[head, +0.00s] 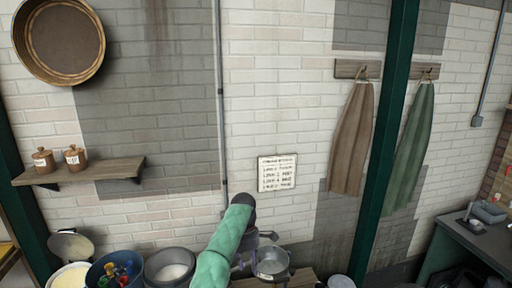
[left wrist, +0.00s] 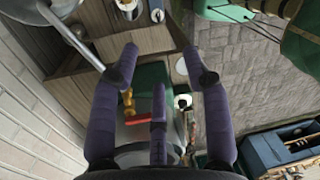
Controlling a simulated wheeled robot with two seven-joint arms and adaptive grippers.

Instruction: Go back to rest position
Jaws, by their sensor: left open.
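My left arm, in a green sleeve, reaches up from the bottom middle of the head view. Its left gripper (head: 255,249) has dark purple fingers, beside or over a grey metal pot (head: 272,264); I cannot tell whether they touch. In the left wrist view the left gripper (left wrist: 160,68) has its fingers spread apart, with nothing held between them. My right gripper is in neither view.
A wooden shelf (head: 110,171) with two lidded jars (head: 73,157) is on the brick wall at left. Several tubs, including a grey one (head: 168,268), stand at bottom left. A green post (head: 385,150) and hanging cloths (head: 352,140) are at right. A dark-topped bench (head: 480,238) stands far right.

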